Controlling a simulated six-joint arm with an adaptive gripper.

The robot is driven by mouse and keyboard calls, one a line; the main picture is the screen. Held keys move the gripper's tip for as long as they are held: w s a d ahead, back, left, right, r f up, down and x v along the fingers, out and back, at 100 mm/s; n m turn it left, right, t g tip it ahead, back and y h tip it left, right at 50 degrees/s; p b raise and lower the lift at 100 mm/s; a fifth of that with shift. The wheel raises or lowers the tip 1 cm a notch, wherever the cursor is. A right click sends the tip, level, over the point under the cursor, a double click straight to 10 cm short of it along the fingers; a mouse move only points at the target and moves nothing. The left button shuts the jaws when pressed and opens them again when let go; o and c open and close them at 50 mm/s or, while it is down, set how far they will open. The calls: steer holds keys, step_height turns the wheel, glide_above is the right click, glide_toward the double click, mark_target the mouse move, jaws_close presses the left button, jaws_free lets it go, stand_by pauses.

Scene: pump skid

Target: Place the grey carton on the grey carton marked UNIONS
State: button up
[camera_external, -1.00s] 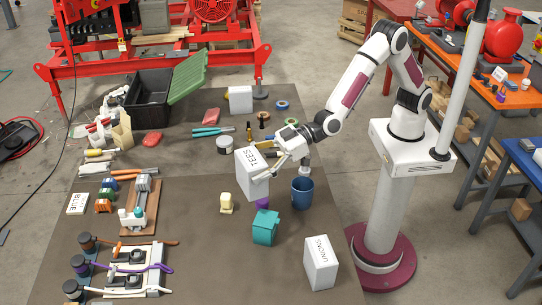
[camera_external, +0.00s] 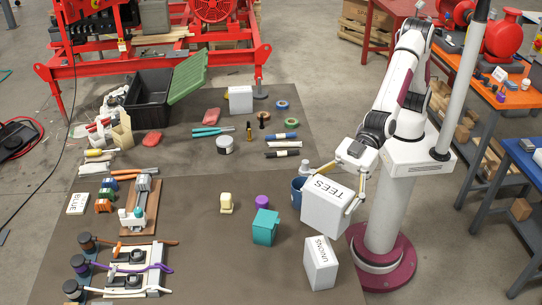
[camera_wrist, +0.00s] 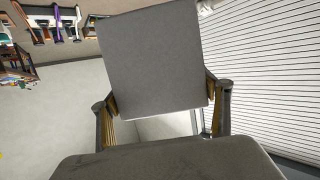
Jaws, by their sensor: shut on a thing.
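A light grey carton marked TEES (camera_external: 323,216) is held in the air in the external view, tilted. My gripper (camera_external: 330,188) is shut on it, one finger on each side. In the wrist view the carton (camera_wrist: 152,62) fills the upper middle, between the fingers of my gripper (camera_wrist: 163,108). The grey carton marked UNIONS (camera_external: 320,270) stands upright on the dark mat, below the held carton in the picture and apart from it. Its top is partly in view.
A blue cup (camera_external: 296,192) is partly hidden behind the held carton. A teal box (camera_external: 265,228) and a purple object (camera_external: 262,202) stand to the left. Another light carton (camera_external: 240,99) stands at the back. The mat (camera_external: 215,270) is clear left of the UNIONS carton.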

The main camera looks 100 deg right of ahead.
mark_target(318, 230)
steer(key=shift+s+f, duration=0.1)
steer(key=shift+f, duration=0.3)
steer(key=shift+f, duration=3.15)
steer(key=shift+f, duration=1.9)
steer(key=shift+f, duration=0.1)
steer(key=o, duration=1.4)
steer(key=shift+f, duration=0.1)
steer(key=shift+o, duration=0.2)
